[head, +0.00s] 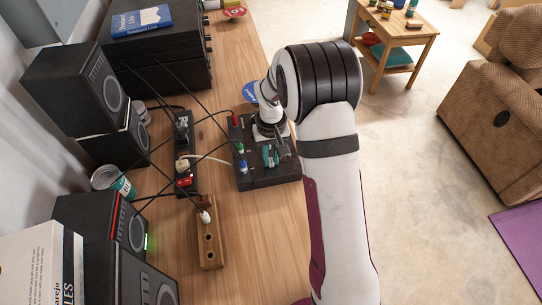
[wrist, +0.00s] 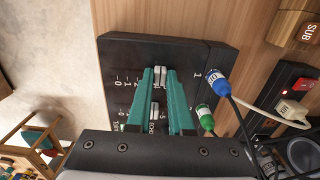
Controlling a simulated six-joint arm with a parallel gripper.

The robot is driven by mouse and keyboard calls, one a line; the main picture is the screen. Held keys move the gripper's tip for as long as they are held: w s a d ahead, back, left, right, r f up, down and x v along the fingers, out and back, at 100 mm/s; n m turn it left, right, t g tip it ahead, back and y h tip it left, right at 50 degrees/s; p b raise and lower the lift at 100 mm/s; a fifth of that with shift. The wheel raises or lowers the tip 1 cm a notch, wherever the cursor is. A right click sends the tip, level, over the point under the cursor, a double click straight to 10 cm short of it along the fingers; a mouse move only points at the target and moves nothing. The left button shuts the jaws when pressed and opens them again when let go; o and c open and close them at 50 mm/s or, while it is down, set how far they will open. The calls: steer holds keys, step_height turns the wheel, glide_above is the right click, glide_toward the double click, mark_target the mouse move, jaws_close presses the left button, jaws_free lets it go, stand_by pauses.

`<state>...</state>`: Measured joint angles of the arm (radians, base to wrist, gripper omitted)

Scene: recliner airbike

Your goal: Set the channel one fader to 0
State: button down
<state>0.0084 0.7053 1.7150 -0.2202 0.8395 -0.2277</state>
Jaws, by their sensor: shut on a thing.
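The black mixer box (head: 262,182) lies on the wooden table in the head view, below my gripper (head: 270,156). In the wrist view the same box (wrist: 120,50) fills the middle, with white marks and numbers on its face. The teal fingers of my gripper (wrist: 161,74) reach onto it and are shut on a small white fader cap (wrist: 159,77). The cap lies in a row with a large "1" to its right and a "0" to its left. A second white cap (wrist: 154,111) shows lower between the fingers. The fingers hide part of the scales.
A blue plug (wrist: 214,77) and a green plug (wrist: 205,116) with cables sit at the box's right side in the wrist view. A power strip (head: 184,150), a wooden socket block (head: 208,235) and speakers (head: 80,82) stand left of the box in the head view.

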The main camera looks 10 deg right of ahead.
steer(key=shift+d, duration=0.1)
stand_by(0.7)
steer(key=d, duration=0.6)
steer(key=shift+d, duration=0.1)
steer(key=c, duration=0.8)
jaws_free()
steer(key=shift+r, duration=0.1)
step_height(320, 180, up, 16)
